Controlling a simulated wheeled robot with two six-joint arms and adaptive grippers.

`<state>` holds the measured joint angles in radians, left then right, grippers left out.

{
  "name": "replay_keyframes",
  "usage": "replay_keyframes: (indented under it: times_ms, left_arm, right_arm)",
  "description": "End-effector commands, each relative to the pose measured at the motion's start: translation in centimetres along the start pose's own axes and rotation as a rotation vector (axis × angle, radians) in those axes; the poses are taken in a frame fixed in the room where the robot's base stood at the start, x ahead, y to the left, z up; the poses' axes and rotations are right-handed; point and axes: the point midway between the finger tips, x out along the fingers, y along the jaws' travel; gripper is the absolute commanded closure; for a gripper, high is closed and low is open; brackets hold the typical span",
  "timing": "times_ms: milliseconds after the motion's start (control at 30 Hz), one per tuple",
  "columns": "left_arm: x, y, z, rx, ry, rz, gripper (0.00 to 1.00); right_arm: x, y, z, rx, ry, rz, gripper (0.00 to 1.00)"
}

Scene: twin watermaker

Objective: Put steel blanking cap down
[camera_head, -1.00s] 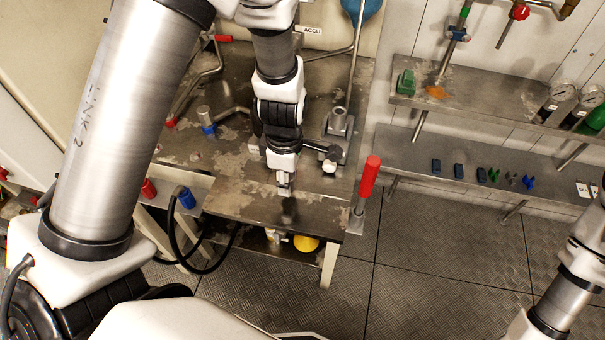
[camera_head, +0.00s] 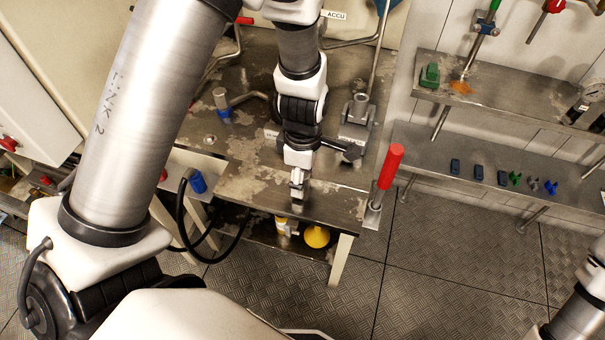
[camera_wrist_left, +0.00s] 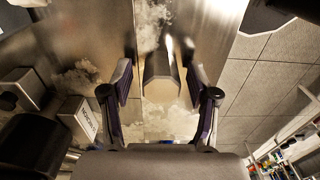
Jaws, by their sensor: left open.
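My left gripper (camera_head: 298,187) points down close above the front part of the worn steel bench (camera_head: 240,190). In the left wrist view its two fingers (camera_wrist_left: 160,95) are spread apart. A smooth grey metal cylinder, which looks like the steel blanking cap (camera_wrist_left: 161,64), shows between and beyond the fingers, with a gap on each side. It seems to be on or just over the bench top; I cannot tell whether it touches. In the head view the cap is hard to make out at the fingertips. My right gripper is out of view; only part of that arm shows at the right edge.
A red-handled lever (camera_head: 390,167) stands at the bench's right edge. A metal fitting (camera_head: 358,110) and a blue-collared pipe (camera_head: 223,103) stand behind. A wall shelf (camera_head: 430,145) holds several small blue and green parts. A yellow item (camera_head: 316,236) sits below the bench top.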

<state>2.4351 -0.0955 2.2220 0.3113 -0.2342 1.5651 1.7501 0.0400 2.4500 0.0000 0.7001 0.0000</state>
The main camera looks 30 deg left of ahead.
Motion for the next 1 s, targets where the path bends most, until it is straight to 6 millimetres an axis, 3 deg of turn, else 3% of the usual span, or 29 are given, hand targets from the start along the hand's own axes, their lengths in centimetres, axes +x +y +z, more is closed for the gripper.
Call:
replay_keyframes:
  times_ms: [167, 500, 600, 1000]
  left_arm:
    - [-1.5, 0.1, 0.0, 0.0, -0.001, 0.002, 0.4]
    - [-9.9, 0.1, 0.0, 0.0, -0.002, 0.006, 0.4]
    - [-11.5, 0.1, 0.0, 0.0, -0.002, 0.003, 0.4]
    - [-12.4, 0.0, 0.0, 0.0, -0.001, -0.001, 0.4]
  right_arm:
    - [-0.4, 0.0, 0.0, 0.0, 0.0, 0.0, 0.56]
    - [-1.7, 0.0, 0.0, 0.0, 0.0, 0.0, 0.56]
    - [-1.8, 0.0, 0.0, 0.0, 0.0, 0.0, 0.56]
    - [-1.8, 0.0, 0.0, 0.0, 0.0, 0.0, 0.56]
